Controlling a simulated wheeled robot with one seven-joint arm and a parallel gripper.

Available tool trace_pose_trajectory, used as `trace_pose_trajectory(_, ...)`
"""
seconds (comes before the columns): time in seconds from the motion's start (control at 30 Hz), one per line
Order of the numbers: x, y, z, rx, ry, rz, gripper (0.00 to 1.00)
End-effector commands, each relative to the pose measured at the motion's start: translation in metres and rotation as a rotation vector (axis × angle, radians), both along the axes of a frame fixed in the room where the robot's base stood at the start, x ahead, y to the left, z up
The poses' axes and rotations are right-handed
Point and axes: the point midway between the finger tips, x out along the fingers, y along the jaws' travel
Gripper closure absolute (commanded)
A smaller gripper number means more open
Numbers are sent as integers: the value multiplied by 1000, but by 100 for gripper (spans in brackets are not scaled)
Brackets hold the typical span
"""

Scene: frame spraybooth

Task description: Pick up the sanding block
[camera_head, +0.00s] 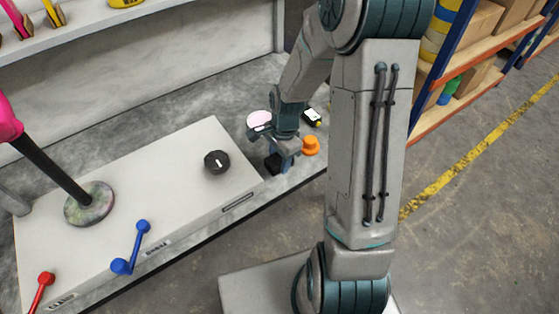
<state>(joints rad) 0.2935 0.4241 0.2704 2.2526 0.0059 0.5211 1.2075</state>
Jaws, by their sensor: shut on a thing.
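My gripper (281,161) points down over the grey worktop, just right of the white control panel. It is shut on a small black block, which looks like the sanding block (272,162). The block shows at the left side of the fingers, and the rest of it is hidden by them. At this size I cannot tell whether it touches the worktop.
An orange knob-shaped thing (311,146) stands close right of my gripper. The white panel (185,165) carries a black dial (216,162) and a blue lever (135,245).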

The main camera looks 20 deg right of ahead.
Motion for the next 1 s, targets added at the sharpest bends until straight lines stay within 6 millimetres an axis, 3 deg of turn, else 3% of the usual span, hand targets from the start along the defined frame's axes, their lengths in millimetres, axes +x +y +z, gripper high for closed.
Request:
trace_pose_trajectory(0.27,1,0,9,0,-2,-1,80)
trace_pose_trajectory(0.5,1,0,49,-1,-7,0,80)
trace_pose_trajectory(0.8,-41,-57,86,-1,-3,-7,80)
trace_pose_trajectory(1.0,-60,-83,103,-1,-1,-4,80)
